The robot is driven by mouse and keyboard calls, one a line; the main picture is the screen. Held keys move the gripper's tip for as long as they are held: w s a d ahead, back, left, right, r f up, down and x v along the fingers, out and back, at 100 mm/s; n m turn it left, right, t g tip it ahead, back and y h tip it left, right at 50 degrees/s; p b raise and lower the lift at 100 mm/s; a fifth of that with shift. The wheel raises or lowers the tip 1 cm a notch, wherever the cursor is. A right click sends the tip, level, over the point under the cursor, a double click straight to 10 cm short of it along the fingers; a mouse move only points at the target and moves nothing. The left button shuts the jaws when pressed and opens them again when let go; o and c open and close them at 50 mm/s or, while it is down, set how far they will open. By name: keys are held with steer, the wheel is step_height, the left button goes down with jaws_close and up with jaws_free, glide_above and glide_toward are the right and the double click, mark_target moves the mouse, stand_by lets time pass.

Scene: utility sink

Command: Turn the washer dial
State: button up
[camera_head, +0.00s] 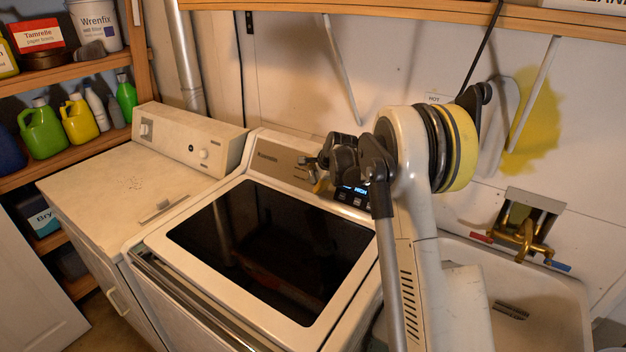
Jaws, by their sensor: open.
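The washer (152,243) is the white top-loader with a dark glass lid (270,250), which is closed. Its control panel (280,160) runs along the back, with a lit display and buttons (350,192) toward the right. My gripper (316,173) is open in front of the panel, just left of the display, with its fingers pointing left. The washer dial cannot be made out clearly; the gripper covers that part of the panel. Whether the fingers touch anything there cannot be told.
A second white machine (100,185) with its own dial (146,130) and knob (203,154) stands to the left. A utility sink (560,292) with a brass faucet (523,236) is on the right. A wooden shelf (400,12) spans above. Bottles fill shelves at far left.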

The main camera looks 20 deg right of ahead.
steer(key=shift+w, duration=0.1)
steer(key=c, duration=1.2)
steer(key=shift+r+n+g+p, duration=0.1)
steer(key=shift+n+g+p, duration=0.9)
steer(key=shift+n+g, duration=0.15)
steer(key=shift+w+n+g+h+p, duration=0.1)
steer(key=shift+n+g+h+p, duration=0.7)
steer(key=shift+n+g, duration=0.65)
